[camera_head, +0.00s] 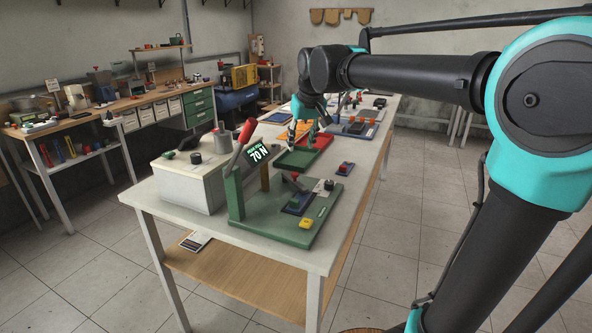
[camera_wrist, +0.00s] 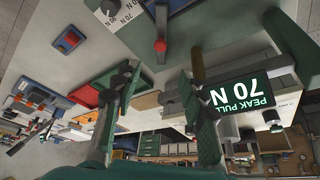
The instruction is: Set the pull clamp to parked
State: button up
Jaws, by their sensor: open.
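A green base plate (camera_head: 300,235) at the near end of the table carries a pull tester. It has a long red-handled lever (camera_head: 246,131) on a green post and a display (camera_head: 258,154) reading 70 N. A short lever with a red knob (camera_head: 294,175) stands over a dark block; I take this to be the pull clamp, but cannot be sure. A red knob on a grey rod (camera_wrist: 160,45) shows in the wrist view, beyond the fingertips. My gripper (camera_wrist: 159,80) is open and empty, its green fingers spread apart. In the head view, my gripper (camera_head: 304,124) is above the table, behind the tester.
A pale box with knobs (camera_head: 188,184) stands left of the tester. A yellow block (camera_head: 305,224) sits at the plate's front. The display (camera_wrist: 242,93) stands beside one finger.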

aim_at(295, 173)
jog(key=x, duration=1.3)
grip_shut()
